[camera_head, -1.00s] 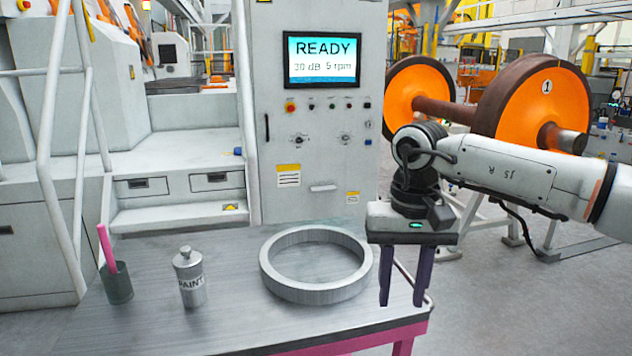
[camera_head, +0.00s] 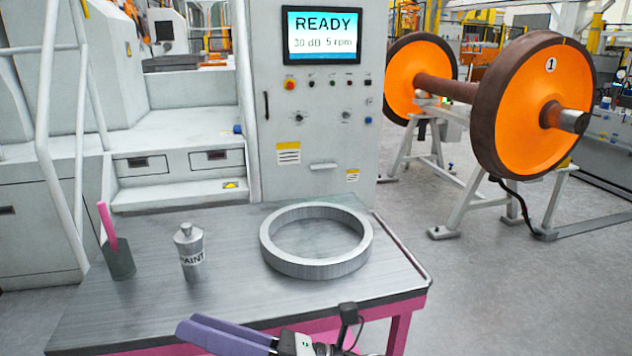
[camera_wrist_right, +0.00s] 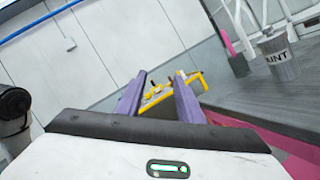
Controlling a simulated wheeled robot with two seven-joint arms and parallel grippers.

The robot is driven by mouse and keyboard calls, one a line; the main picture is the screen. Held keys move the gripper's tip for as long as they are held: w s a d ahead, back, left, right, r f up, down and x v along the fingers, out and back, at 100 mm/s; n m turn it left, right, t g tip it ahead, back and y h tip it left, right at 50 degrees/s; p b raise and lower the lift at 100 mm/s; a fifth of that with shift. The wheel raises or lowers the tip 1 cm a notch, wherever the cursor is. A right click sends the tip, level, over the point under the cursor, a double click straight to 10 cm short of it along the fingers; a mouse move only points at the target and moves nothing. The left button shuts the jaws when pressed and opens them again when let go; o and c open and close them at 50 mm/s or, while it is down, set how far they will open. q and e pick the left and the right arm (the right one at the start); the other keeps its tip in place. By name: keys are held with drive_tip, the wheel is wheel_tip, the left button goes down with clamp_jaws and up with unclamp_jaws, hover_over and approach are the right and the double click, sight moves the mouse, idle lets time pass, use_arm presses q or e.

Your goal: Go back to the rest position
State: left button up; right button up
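My right gripper (camera_head: 192,325) is low at the front edge of the table (camera_head: 150,318) in the head view, its purple fingers pointing left. In the right wrist view its fingers (camera_wrist_right: 161,84) stand apart with nothing held between them. A grey metal ring (camera_head: 316,268) lies flat on the table, apart from the gripper. My left gripper is not in view.
A paint can (camera_head: 191,256) and a cup (camera_head: 119,260) with a pink stick (camera_head: 107,226) stand at the table's left. The control panel screen (camera_head: 322,36) reads READY. An orange wheelset (camera_head: 530,110) rests on stands at right. Floor right of the table is clear.

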drive_tip(key=w+d+f+m+t+h, duration=0.2)
drive_tip(key=d+f+m+t+h, duration=0.6)
drive_tip(key=m, duration=0.7)
drive_tip(key=w+d+f+m+t+h, duration=0.1)
drive_tip(key=d+f+m+t+h, duration=0.35)
drive_tip(key=d+f+m, duration=0.85)
drive_tip(key=s+d+f+m+g+h, duration=0.3)
drive_tip(key=s+d+f+m, duration=0.2)
drive_tip(key=s+f+m, duration=0.2)
drive_tip(key=s+d+f+m+g+h, duration=0.3)
drive_tip(key=s+d+f+m+g, duration=0.1)
drive_tip(key=s+f+m, duration=0.3)
drive_tip(key=s+d+f, duration=0.1)
drive_tip(key=s+f, duration=0.1)
drive_tip(key=s, duration=0.1)
drive_tip(key=shift+s+d+f, duration=0.2)
drive_tip(key=shift+s+f, duration=0.05)
drive_tip(key=shift+s, duration=0.15)
